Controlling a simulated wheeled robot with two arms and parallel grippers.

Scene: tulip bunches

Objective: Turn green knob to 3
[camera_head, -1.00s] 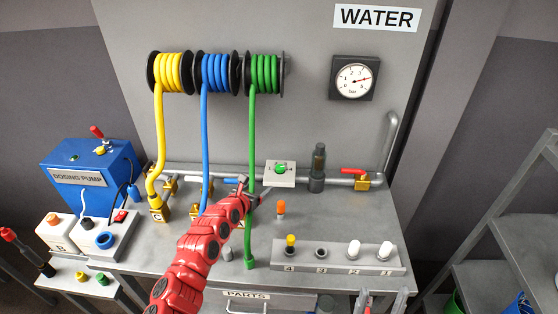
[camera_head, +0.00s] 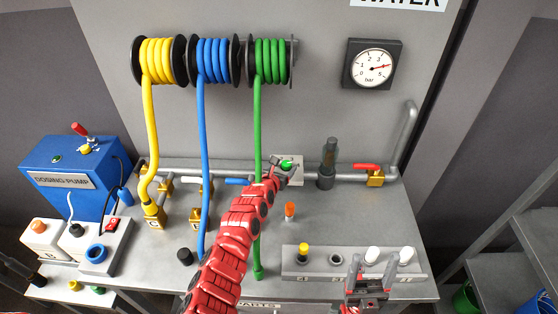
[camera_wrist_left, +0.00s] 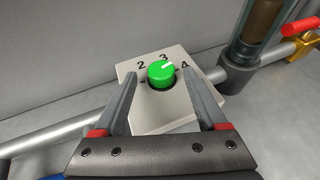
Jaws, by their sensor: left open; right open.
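The green knob (camera_wrist_left: 162,74) sits on a pale plate (camera_wrist_left: 163,118) with the numbers 2, 3 and 4 in view. Its white mark points up and right, between 3 and 4. In the head view the knob (camera_head: 287,163) is partly behind my left gripper (camera_head: 279,172). In the left wrist view my left gripper (camera_wrist_left: 160,80) is open, with one finger on each side of the knob and gaps between. My right gripper (camera_head: 374,258) is open and empty, low in the head view, in front of the grey block.
A pipe with a red-handled valve (camera_head: 367,167) runs along the back. A green hose (camera_head: 259,130) hangs close to my left arm. The grey block (camera_head: 300,272) with several pegs stands at the front right. An orange-topped peg (camera_head: 290,210) stands mid-table.

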